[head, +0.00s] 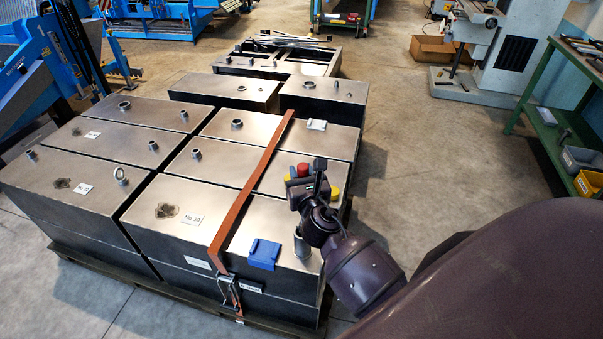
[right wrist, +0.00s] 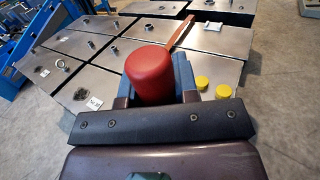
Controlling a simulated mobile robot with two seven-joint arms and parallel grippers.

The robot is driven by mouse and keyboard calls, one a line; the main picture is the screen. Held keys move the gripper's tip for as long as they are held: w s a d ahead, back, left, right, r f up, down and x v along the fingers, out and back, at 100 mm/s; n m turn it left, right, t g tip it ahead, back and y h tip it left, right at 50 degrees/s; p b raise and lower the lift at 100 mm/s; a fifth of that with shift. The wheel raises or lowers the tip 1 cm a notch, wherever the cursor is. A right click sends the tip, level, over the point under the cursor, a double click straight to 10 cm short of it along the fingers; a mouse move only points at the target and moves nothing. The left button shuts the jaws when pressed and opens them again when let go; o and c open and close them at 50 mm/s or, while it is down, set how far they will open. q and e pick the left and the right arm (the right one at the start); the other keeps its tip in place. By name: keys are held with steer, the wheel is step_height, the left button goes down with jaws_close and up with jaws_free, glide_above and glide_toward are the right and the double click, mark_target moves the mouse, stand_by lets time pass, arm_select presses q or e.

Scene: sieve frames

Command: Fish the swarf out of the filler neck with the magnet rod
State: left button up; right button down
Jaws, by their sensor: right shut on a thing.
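My right gripper (head: 304,182) is above the near right tank. It is shut on a red rounded grip, which I take to be the magnet rod's handle (head: 303,169). The handle fills the space between the fingers in the right wrist view (right wrist: 150,74). The rod below the handle is hidden. A grey metal filler neck (head: 302,246) stands on the tank below the gripper, partly covered by my wrist. I cannot tell whether the rod is in it. No swarf shows. My left gripper is not in view.
Two yellow caps (head: 334,193) sit close to the gripper. A blue holder (head: 264,254) lies on the tank to the left, beside an orange strap (head: 240,205) with a ratchet. Other steel tanks (head: 150,110) with short necks fill the left. A green bench (head: 560,130) stands at right.

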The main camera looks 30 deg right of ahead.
steer(key=shift+r+p, duration=0.3)
steer(key=shift+r, duration=0.25)
steer(key=shift+r+p, duration=0.75)
steer(key=shift+p, duration=0.05)
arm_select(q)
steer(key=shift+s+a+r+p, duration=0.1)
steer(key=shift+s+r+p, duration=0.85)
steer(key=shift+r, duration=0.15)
arm_select(e)
steer(key=shift+r, duration=2.45)
